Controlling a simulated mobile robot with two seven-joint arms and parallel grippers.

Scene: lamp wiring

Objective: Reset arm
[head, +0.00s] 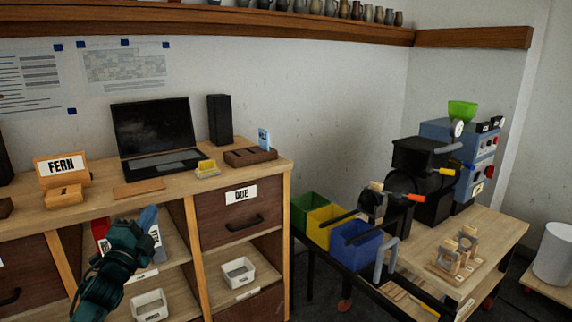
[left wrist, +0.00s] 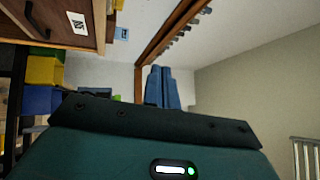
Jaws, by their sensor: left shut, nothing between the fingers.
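My left gripper (head: 147,214) is in the lower left of the head view, at the end of my dark teal arm. It is in front of the open shelf under the desk top. In the left wrist view its two blue fingers (left wrist: 163,86) lie together, shut with nothing between them. The arm hides part of the shelf and of the red binder (head: 101,232) there. My right gripper is not in view.
White trays (head: 150,305) sit on the lower shelves.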

